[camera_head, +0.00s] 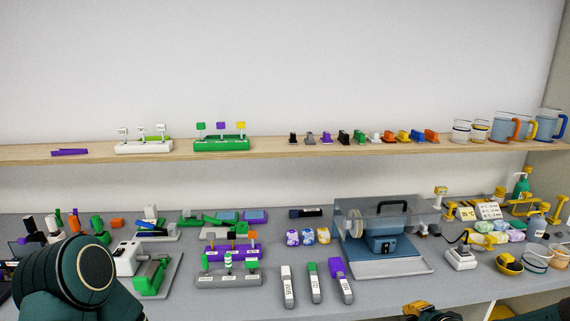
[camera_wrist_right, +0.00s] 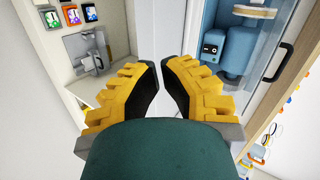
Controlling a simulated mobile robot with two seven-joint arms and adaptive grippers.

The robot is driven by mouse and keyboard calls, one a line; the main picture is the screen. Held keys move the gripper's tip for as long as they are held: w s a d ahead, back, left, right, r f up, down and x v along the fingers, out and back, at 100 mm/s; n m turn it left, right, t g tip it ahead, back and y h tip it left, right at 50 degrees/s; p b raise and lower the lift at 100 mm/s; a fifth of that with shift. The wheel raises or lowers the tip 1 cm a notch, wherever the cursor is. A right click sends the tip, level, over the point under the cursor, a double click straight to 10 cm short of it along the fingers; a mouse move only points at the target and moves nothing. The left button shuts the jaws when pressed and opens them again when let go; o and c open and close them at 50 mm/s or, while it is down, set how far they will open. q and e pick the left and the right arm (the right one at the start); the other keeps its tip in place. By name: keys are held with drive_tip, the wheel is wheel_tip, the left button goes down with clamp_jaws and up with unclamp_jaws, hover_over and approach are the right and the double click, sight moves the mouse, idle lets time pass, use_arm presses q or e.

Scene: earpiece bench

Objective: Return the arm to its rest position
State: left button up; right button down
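My right gripper (camera_wrist_right: 161,68) fills the lower middle of the wrist view. Its yellow fingers with black pads stand apart with a gap between the tips, and nothing is held between them. In the head view only a bit of the right gripper (camera_head: 425,310) shows at the bottom edge, right of centre, in front of the bench. A dark green link of my left arm (camera_head: 75,275) shows at the lower left of the head view. The left gripper itself is out of view.
The grey bench (camera_head: 210,300) holds stands, tools and a clear-covered blue machine (camera_head: 382,242). Three marker-like items (camera_head: 314,283) lie near the front edge. A wooden shelf (camera_head: 270,147) behind carries racks, small coloured blocks and jugs (camera_head: 503,125).

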drive_tip(key=s+a+f+n+g+y, duration=0.1)
drive_tip(key=s+a+f+n+g, duration=0.8)
drive_tip(key=s+a+f, duration=0.9)
drive_tip(key=s+a+n, duration=0.1)
drive_tip(key=a+n, duration=0.1)
drive_tip(key=n, duration=0.1)
drive_tip(key=shift+s+a+f+n, duration=0.25)
drive_tip(key=shift+s+a+n, duration=0.05)
drive_tip(key=shift+s+a, duration=0.1)
